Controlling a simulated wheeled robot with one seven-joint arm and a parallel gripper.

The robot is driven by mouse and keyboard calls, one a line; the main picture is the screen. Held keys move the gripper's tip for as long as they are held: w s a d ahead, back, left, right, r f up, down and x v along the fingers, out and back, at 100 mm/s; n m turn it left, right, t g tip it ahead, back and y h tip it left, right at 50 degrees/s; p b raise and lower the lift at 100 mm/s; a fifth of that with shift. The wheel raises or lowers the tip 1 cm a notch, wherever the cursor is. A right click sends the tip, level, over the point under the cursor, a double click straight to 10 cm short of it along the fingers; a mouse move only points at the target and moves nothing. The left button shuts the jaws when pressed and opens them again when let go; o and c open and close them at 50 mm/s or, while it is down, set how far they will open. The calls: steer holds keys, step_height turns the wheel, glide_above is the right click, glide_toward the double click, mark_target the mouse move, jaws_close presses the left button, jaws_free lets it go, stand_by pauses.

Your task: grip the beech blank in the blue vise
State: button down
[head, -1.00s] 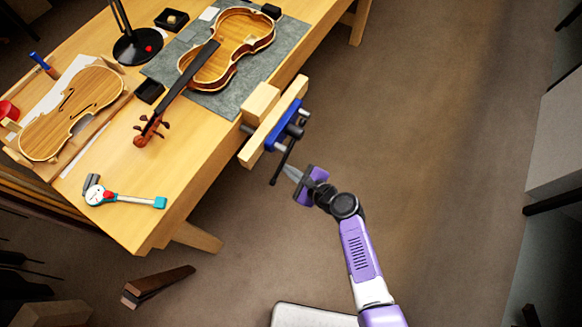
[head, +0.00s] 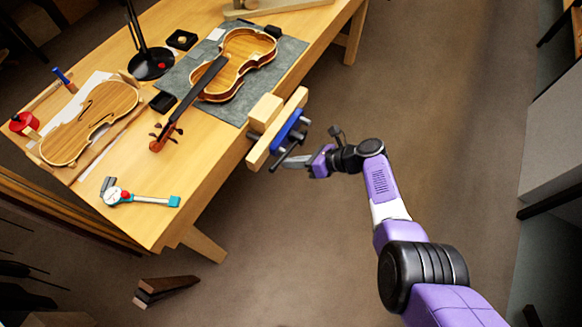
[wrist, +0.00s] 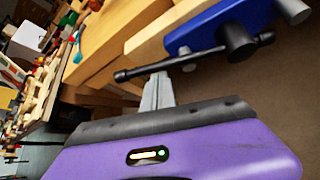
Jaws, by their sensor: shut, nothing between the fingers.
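The blue vise (head: 287,131) is fixed at the bench's front edge, with a long pale wooden jaw (head: 262,152) and a black handle bar. A pale block, apparently the beech blank (head: 265,108), stands between that jaw and the bench; whether the jaw presses on it is unclear. My gripper (head: 288,161) is shut and empty, close to the handle's lower end. In the wrist view, the grey fingers (wrist: 158,92) point up to the black handle bar (wrist: 175,64), below the blue vise body (wrist: 222,28). Whether they touch the bar is unclear.
On the bench (head: 210,150) lie a violin (head: 238,65) on a grey mat, a violin plate (head: 90,122), and a caliper-like gauge (head: 140,198). A lamp (head: 150,62) stands behind. Dark wood pieces (head: 165,288) lie on the floor. Floor right of the vise is clear.

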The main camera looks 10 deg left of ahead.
steer(key=shift+w+d+r+m+g, duration=0.1)
steer(key=shift+w+r+m+g, duration=0.15)
steer(key=shift+r, duration=0.2)
steer(key=shift+w+r+m+g, duration=0.15)
steer(key=shift+w+r, duration=0.05)
steer(key=shift+r, duration=0.2)
steer(key=shift+w+r+y+b, duration=0.1)
steer(key=shift+r+y+b, duration=0.1)
steer(key=shift+y+b, duration=0.1)
steer(key=shift+w+d+r, duration=0.2)
steer(key=shift+w+r, duration=0.15)
steer(key=shift+r, duration=0.3)
stand_by(0.4)
steer(key=shift+s+f, duration=0.1)
stand_by(0.4)
steer(key=s+d+r+p, duration=0.1)
steer(key=s+d+p, duration=0.1)
steer(key=d, duration=0.7)
steer(key=shift+r, duration=0.2)
